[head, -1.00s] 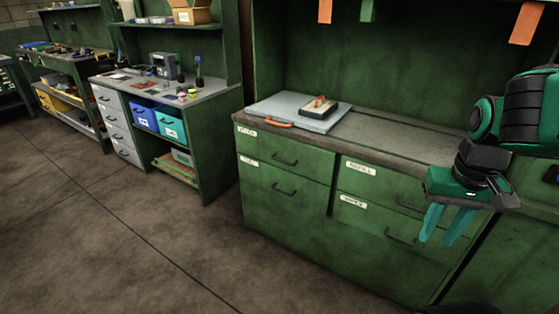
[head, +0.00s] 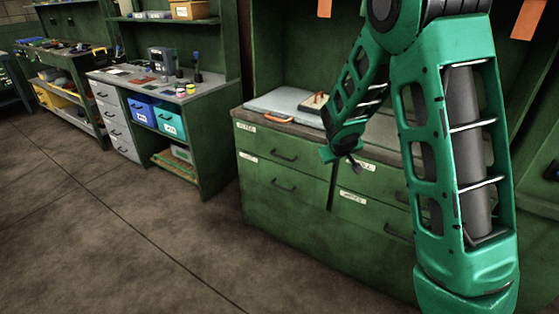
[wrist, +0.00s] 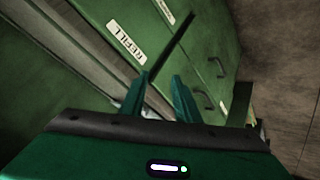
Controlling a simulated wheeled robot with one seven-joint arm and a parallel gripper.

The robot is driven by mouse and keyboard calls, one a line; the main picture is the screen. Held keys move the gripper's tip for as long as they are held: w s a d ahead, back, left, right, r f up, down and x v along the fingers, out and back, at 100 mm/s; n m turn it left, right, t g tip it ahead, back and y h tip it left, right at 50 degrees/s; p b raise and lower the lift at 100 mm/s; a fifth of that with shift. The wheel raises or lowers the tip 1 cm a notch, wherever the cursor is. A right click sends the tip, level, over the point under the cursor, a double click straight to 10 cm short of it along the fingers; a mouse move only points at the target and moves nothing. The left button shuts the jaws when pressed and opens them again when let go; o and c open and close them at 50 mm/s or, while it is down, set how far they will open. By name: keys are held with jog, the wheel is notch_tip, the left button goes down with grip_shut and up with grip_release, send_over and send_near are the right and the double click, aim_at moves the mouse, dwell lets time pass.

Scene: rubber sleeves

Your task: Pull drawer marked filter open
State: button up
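The green cabinet (head: 285,235) has two columns of drawers with white labels and dark bar handles. The other labels, such as the upper left one (head: 246,127) and the lower left one (head: 250,156), are too small or blurred to read, so I cannot tell which drawer says filter. No drawer stands clearly open. My gripper (wrist: 165,76) has its two teal fingers apart with nothing between them. It is in front of the drawer fronts near the REFILL label. In the head view my arm hides much of the right column.
A second bench (head: 215,95) with grey drawers and blue bins (head: 141,110) stands to the left. The floor (head: 130,230) in front is clear.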

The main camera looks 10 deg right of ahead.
jog(key=w+f+n+t+h, duration=0.1)
jog(key=w+f+n+t, duration=0.3)
jog(key=w, duration=0.5)
jog(key=n+t+y, duration=0.5)
jog(key=n+y, duration=0.1)
jog(key=n, duration=0.6)
send_near(280, 157)
jog(key=w, duration=0.3)
jog(key=w+f, duration=0.1)
jog(key=w, duration=0.6)
jog(key=shift+w+f, duration=0.3)
jog(key=shift+f, duration=0.05)
grip_shut()
